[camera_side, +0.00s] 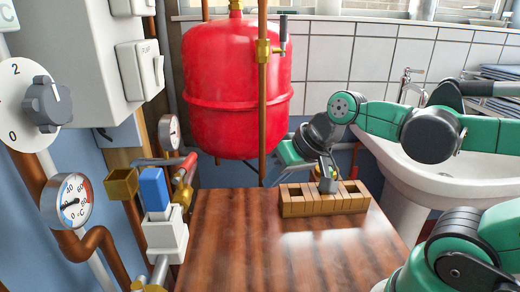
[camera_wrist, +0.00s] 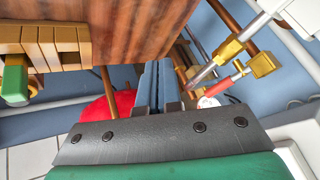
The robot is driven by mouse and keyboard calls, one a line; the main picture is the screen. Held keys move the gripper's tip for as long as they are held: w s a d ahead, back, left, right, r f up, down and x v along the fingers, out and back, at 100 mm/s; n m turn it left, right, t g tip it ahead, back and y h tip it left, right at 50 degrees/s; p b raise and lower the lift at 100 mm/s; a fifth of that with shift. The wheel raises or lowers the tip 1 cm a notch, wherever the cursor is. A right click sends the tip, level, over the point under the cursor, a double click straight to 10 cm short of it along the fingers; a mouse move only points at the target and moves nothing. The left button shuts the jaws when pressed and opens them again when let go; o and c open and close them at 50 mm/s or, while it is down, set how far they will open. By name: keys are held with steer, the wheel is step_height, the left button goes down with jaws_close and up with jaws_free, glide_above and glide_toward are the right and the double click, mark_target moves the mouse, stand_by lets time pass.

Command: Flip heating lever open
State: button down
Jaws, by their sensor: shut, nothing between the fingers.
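Two valve handles could be the heating lever, and I cannot tell which it is. A red handle (camera_side: 187,168) stands at the left of the table among the pipes in the side view. A red handle also shows at the right of the wrist view (camera_wrist: 226,85), beside brass fittings. A dark grey handle (camera_side: 283,30) points up from a brass valve (camera_side: 264,50) on the copper pipe. My gripper (camera_wrist: 158,68) is shut and empty, with both blue-grey fingers together and apart from the red handle.
The brown table (camera_side: 285,245) is largely clear. A slotted wooden block (camera_side: 297,207) stands at its back right and also shows in the wrist view (camera_wrist: 50,45). The red tank (camera_side: 235,85) hangs behind. A blue-topped white fitting (camera_side: 165,238) and gauges crowd the left. A sink (camera_side: 430,180) is at right.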

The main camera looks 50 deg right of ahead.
mark_target(189, 160)
steer(key=w+d+r+m+t+y, duration=0.1)
steer(key=w+r+m+t+y, duration=0.15)
steer(key=r+m+y, duration=0.45)
steer(key=w+a+f, duration=0.1)
steer(key=w+a, duration=0.1)
steer(key=w, duration=0.1)
steer(key=w+a+f+h, duration=0.1)
steer(key=w+a+f, duration=0.1)
steer(key=w, duration=0.2)
steer(key=w+a+f+m+h, duration=0.1)
steer(key=w+a+f, duration=0.1)
steer(key=w, duration=0.1)
steer(key=shift+w+a+f, duration=0.1)
steer(key=shift+w+f, duration=0.05)
steer(key=shift+f, duration=0.1)
steer(key=shift+w+a+f+n+g, duration=0.15)
steer(key=shift+w+f+n+g, duration=0.1)
steer(key=shift+w+n, duration=0.2)
steer(key=shift+w+a+y, duration=0.2)
steer(key=shift+w+y, duration=0.1)
steer(key=shift+w, duration=0.05)
